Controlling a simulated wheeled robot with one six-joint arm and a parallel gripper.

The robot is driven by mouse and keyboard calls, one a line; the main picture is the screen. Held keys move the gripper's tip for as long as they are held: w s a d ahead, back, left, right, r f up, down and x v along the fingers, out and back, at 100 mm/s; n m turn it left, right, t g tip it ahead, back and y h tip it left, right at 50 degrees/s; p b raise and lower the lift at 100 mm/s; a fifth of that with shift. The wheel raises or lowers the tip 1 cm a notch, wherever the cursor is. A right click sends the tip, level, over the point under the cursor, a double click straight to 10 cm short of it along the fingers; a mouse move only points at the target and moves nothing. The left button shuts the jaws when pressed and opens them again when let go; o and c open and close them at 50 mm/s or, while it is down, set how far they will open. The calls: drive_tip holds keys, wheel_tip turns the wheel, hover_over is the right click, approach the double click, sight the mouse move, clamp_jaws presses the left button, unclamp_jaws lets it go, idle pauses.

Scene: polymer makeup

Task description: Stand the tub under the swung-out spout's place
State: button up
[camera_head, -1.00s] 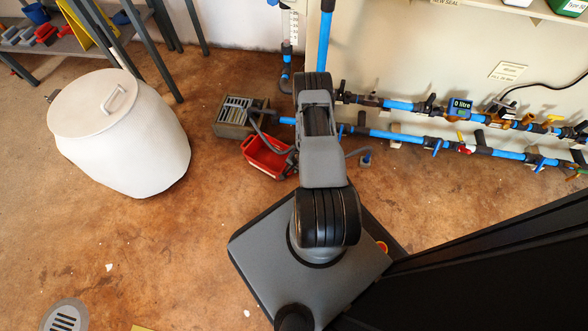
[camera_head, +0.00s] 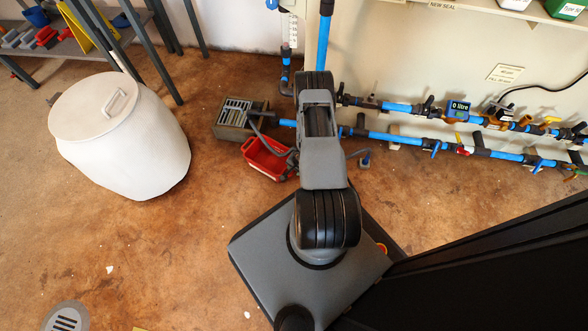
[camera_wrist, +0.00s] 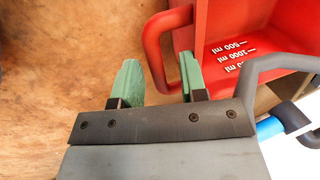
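The red tub (camera_head: 268,162) stands on the brown floor beside the grey grated box, partly hidden by my arm in the head view. In the wrist view the tub (camera_wrist: 222,22) shows volume marks inside and a red loop handle (camera_wrist: 152,50). My gripper (camera_wrist: 158,78) has two green fingers apart, with the handle's bar between them and visible gaps on both sides. A grey bent pipe (camera_wrist: 282,66), possibly the spout, passes close to the tub's edge at the right. In the head view a dark pipe end (camera_head: 257,113) reaches over the grated box.
The grey grated box (camera_head: 229,128) is behind the tub. Blue pipes with valves (camera_head: 400,106) run along the wall at the right, with a meter reading 0 litre (camera_head: 458,111). A large white lidded drum (camera_head: 130,150) stands at left. The floor (camera_head: 190,250) in front is mostly clear.

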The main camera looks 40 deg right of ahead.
drive_tip(key=p+v, duration=0.3)
drive_tip(key=v, duration=0.7)
drive_tip(key=w+a+r+n+t, duration=0.2)
drive_tip(key=w+a+r+n, duration=0.1)
drive_tip(key=w+r, duration=0.65)
drive_tip(key=a+r+n+y, duration=0.2)
drive_tip(key=a+r, duration=0.3)
drive_tip(key=r, duration=0.4)
drive_tip(key=a+r+n+y, duration=0.1)
drive_tip(key=a+r+n, duration=0.3)
drive_tip(key=r, duration=0.6)
drive_tip(key=s+a+r+n+g+h, duration=0.1)
drive_tip(key=s+a+r+n+h, duration=0.1)
drive_tip(key=s+r, duration=0.5)
drive_tip(key=s+a+r+n+g+h, duration=0.1)
drive_tip(key=s+a+r+n+h, duration=0.1)
drive_tip(key=s+a+r, duration=0.3)
drive_tip(key=s+r, duration=0.3)
drive_tip(key=r, duration=0.1)
drive_tip(key=shift+r+n, duration=0.3)
drive_tip(key=shift+n, duration=0.1)
drive_tip(key=shift+a+r+p, duration=0.1)
drive_tip(key=shift+p, duration=0.25)
